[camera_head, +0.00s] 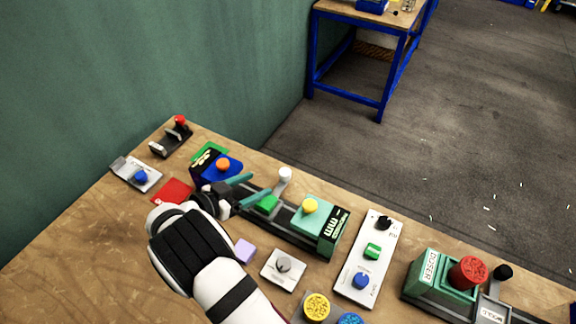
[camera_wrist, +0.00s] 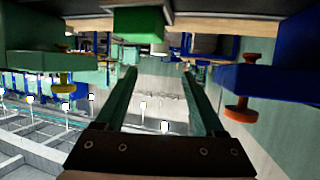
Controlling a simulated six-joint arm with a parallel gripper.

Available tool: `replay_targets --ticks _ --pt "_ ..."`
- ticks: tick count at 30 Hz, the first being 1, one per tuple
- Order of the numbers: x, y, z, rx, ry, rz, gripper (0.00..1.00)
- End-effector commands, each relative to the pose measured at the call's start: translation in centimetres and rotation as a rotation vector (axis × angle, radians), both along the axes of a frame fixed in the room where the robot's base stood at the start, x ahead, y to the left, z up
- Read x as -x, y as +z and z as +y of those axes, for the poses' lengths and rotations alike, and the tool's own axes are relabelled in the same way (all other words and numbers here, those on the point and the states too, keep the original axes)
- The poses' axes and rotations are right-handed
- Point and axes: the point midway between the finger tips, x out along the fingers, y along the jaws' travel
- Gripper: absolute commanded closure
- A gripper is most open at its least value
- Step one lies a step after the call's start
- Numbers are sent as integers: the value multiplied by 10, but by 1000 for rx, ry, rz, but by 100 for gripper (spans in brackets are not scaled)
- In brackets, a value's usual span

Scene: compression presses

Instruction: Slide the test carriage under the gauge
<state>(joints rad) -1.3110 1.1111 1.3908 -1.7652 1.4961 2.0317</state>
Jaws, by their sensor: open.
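A long dark rail unit (camera_head: 288,230) lies across the middle of the bench, with "mm" lettering on its green right end. A small bright green block (camera_head: 267,204) sits on its left part; it also shows at the top of the wrist view (camera_wrist: 138,24). A teal block with a yellow knob (camera_head: 310,206) sits further right on the unit. A white knob (camera_head: 284,174) stands behind the green block. I cannot tell for certain which part is the carriage. My gripper (camera_head: 261,184) is open and empty, its fingertips close to the green block. In the wrist view, the gripper (camera_wrist: 160,72) has nothing between its fingers.
A blue block with an orange knob (camera_head: 222,166) stands just left of my gripper. A white panel (camera_head: 368,258) and a green press with a red knob (camera_head: 445,285) stand right. A purple block (camera_head: 244,251) and white dial plate (camera_head: 283,269) lie in front. Bare bench lies front left.

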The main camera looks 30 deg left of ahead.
Motion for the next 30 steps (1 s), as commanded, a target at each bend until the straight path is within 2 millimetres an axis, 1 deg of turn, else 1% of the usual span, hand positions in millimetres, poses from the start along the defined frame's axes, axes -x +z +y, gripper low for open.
replay_targets --ticks 1,6,9,12,15,18,26,30 --pt "-12 -5 -5 1 -6 1 29" --pt "-53 -23 -16 2 -6 2 29" --pt "-73 -32 -22 1 -6 2 29" --pt "-88 -38 -26 1 -6 2 29" --pt "-98 -42 -28 1 -4 2 29" --pt "-102 -44 -29 1 -4 2 29" --pt "-103 -44 -29 2 -3 3 29" --pt "-103 -44 -29 2 -3 3 54"
